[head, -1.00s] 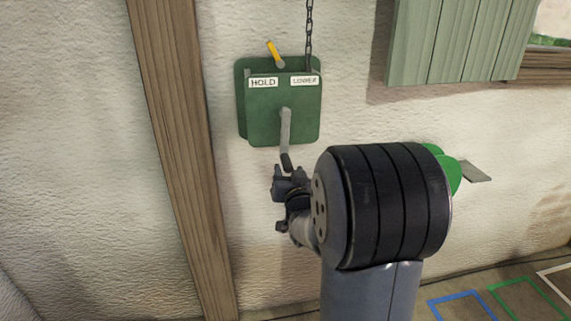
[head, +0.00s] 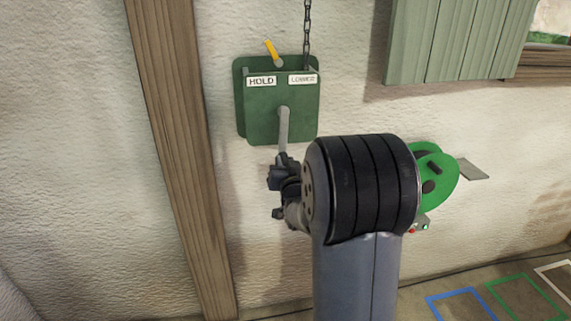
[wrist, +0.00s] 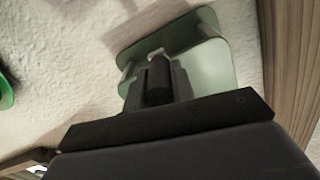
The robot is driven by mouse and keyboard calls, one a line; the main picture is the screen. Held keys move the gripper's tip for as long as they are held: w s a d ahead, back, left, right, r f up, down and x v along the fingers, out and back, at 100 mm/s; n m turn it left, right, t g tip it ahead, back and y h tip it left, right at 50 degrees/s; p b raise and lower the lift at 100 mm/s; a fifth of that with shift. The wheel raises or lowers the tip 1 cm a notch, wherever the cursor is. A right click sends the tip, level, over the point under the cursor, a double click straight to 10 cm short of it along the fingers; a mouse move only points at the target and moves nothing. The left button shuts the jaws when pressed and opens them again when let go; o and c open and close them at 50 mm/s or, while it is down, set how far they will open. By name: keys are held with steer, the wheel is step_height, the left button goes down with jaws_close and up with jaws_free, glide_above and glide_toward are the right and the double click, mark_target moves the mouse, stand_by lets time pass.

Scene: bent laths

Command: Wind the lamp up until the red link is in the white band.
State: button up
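A green winch box (head: 285,105) is on the wall, with labels HOLD (head: 262,81) and LOWER (head: 302,79). Its yellow-tipped lever (head: 271,49) leans left, to the HOLD side. A grey crank arm (head: 283,130) hangs down from the box's middle. My gripper (head: 282,168) is at its lower end. In the wrist view the black crank grip (wrist: 158,82) sits between my two fingers (wrist: 160,88); whether they press on it is unclear. A chain (head: 307,35) runs up out of view from the box. The lamp, red link and white band are not in view.
A wooden post (head: 178,160) stands left of the box. A green shutter (head: 455,40) is at upper right. A green round thing (head: 435,175) shows beside my arm, near a small grey plate (head: 472,169). Coloured outlines (head: 460,295) mark the surface at lower right.

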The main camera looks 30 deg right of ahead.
jaws_close()
steer(key=shift+a, duration=0.1)
